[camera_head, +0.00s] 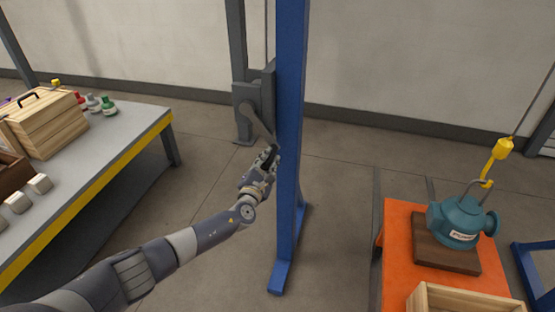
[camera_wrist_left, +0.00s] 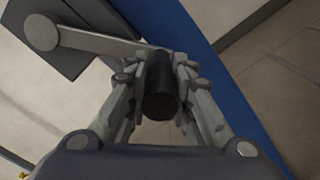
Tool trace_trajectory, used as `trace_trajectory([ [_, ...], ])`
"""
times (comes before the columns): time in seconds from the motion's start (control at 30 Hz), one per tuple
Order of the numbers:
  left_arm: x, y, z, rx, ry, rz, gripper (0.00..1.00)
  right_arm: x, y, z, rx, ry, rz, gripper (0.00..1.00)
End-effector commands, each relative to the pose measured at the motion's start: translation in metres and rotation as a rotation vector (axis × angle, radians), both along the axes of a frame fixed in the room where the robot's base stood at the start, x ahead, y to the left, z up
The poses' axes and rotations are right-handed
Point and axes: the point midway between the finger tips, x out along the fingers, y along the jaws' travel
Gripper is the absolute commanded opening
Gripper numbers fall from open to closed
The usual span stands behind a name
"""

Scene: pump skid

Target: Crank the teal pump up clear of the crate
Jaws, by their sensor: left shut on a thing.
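The teal pump (camera_head: 459,221) sits on a dark wooden board (camera_head: 432,252) on an orange table. A yellow hook (camera_head: 490,172) on a cable meets the ring on its top. A light wooden crate (camera_head: 452,299) stands in front of the pump at the bottom edge. The grey winch (camera_head: 253,101) is on the blue post, and its crank arm (camera_head: 261,124) points down to the right. My left gripper (camera_head: 268,158) is shut on the black crank handle (camera_wrist_left: 161,89), which lies between its fingers in the left wrist view. My right gripper is not in view.
The blue post (camera_head: 288,130) stands right beside my left gripper. A grey workbench (camera_head: 110,139) at left holds a wooden box (camera_head: 48,124), several metal blocks and coloured bottles. Open floor lies between bench and post.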

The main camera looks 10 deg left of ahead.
Motion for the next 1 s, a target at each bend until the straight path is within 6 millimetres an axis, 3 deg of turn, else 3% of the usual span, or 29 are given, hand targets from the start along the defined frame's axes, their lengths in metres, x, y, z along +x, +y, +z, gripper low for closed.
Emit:
trace_trajectory([
  [0.03, -0.003, 0.011, -0.018, 0.058, 0.015, 0.002, 0.00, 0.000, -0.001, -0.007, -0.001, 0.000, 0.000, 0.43],
  [0.4, -0.001, 0.066, -0.036, 0.410, 0.003, 0.003, 0.00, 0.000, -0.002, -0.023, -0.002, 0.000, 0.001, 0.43],
  [0.77, 0.001, 0.123, -0.033, 0.753, -0.010, 0.006, 0.00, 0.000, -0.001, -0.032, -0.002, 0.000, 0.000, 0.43],
  [1.0, 0.002, 0.159, -0.019, 0.979, -0.019, 0.008, 0.00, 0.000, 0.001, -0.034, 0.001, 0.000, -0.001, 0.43],
])
